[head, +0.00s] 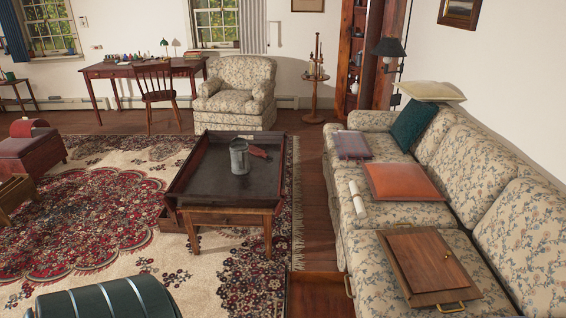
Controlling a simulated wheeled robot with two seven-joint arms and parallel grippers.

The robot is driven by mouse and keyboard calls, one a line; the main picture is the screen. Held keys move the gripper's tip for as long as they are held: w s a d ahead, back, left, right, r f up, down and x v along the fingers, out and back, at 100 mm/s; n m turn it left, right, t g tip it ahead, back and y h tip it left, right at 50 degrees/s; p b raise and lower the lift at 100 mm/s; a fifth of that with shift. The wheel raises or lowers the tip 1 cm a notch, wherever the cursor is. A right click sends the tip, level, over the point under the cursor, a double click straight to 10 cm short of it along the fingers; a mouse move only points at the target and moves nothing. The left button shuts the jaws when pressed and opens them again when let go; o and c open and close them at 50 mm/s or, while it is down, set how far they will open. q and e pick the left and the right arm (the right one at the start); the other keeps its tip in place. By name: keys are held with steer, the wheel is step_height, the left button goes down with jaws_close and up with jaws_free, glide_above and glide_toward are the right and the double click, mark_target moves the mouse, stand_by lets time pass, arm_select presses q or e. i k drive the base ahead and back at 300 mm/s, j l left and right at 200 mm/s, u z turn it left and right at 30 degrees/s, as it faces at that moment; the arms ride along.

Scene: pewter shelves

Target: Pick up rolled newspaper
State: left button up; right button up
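A pale, rolled-up item that looks like the rolled newspaper (357,199) lies on the seat of the floral sofa (395,217), near its front edge. It is left of the orange cushion (403,182) and apart from the wooden board to its lower right. Neither of my grippers shows in the head view.
A wooden board with brass handles (428,262) lies on the near sofa seat. A dark tray-topped coffee table (205,190) holds a grey metal pitcher (239,157). A dark green rounded object (108,300) is at the lower left. Patterned rug lies left of the table.

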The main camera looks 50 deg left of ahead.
mark_target(359, 205)
steer(key=k+u, duration=0.15)
steer(key=u, duration=0.2)
steer(key=k+u, duration=0.15)
steer(key=u, duration=0.2)
steer(key=k+j+u, duration=0.2)
steer(key=k+j, duration=0.15)
steer(key=k, duration=0.25)
steer(key=k+j+u, duration=0.2)
steer(key=k+j, duration=0.25)
steer(key=i+j+z, duration=0.1)
steer(key=z, duration=1.25)
steer(key=i+j+z, duration=0.2)
steer(key=j+z, duration=0.15)
steer(key=j, duration=0.2)
steer(key=i+j+z, duration=0.1)
steer(key=j+z, duration=0.25)
steer(key=j, duration=0.25)
steer(key=j+z, duration=0.35)
steer(key=j, duration=0.3)
steer(key=j+z, duration=0.15)
steer(key=j, duration=0.95)
steer(key=j+z, duration=0.2)
steer(key=j, duration=0.85)
steer(key=k, duration=0.05)
